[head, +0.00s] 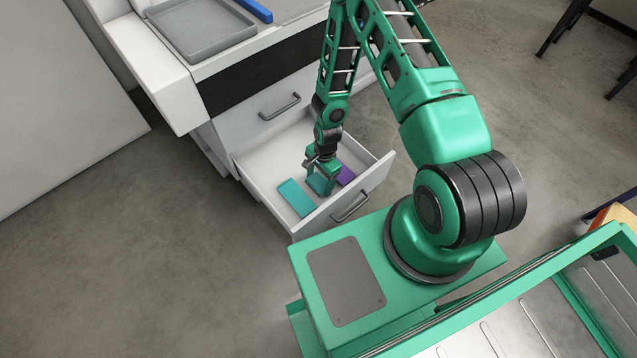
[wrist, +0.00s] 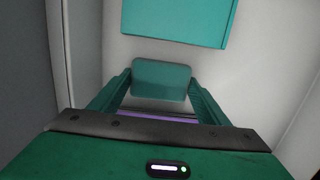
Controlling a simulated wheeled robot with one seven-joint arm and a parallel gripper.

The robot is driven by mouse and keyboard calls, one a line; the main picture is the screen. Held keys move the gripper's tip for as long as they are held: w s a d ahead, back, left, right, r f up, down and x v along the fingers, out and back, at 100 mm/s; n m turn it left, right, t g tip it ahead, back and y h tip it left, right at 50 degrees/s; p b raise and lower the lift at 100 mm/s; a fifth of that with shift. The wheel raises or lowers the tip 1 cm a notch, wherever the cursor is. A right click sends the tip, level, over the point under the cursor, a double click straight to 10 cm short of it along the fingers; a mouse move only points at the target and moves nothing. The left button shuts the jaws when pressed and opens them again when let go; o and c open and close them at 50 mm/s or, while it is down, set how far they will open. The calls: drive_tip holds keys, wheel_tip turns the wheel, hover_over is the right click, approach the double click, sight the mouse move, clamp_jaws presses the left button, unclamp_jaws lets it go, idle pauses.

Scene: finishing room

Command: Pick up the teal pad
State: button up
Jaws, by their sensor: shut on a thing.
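My gripper (head: 320,182) reaches down into the open drawer (head: 250,163). In the wrist view its two green fingers (wrist: 160,92) are shut on the teal pad (wrist: 161,78), a small block with rounded corners. In the head view the fingers mostly hide the pad. I cannot tell whether its underside touches the drawer floor. A second teal piece, a larger flat rectangle (head: 296,198), lies on the drawer floor to the left of my gripper. It also fills the top of the wrist view (wrist: 180,18).
A purple object (head: 346,175) lies in the drawer right of my gripper; a purple strip (wrist: 160,116) shows between the fingers. Drawer walls stand close around. Above are a closed drawer (head: 280,108) and a worktop with a grey tray (head: 200,30) and a blue object (head: 255,10).

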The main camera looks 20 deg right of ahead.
sight(316, 185)
drive_tip(key=shift+r, duration=0.1)
drive_tip(key=shift+r, duration=0.5)
drive_tip(key=r, duration=0.1)
drive_tip(key=a+r, duration=0.1)
drive_tip(key=r, duration=0.1)
drive_tip(key=shift+s+r, duration=0.2)
drive_tip(key=shift+r, duration=0.1)
drive_tip(key=s+a+r, duration=0.4)
drive_tip(key=a+r, duration=0.2)
drive_tip(key=a, duration=0.3)
drive_tip(key=shift+s+a, duration=0.25)
drive_tip(key=shift+a, duration=0.05)
drive_tip(key=shift+o, duration=0.6)
drive_tip(key=shift+r, duration=0.1)
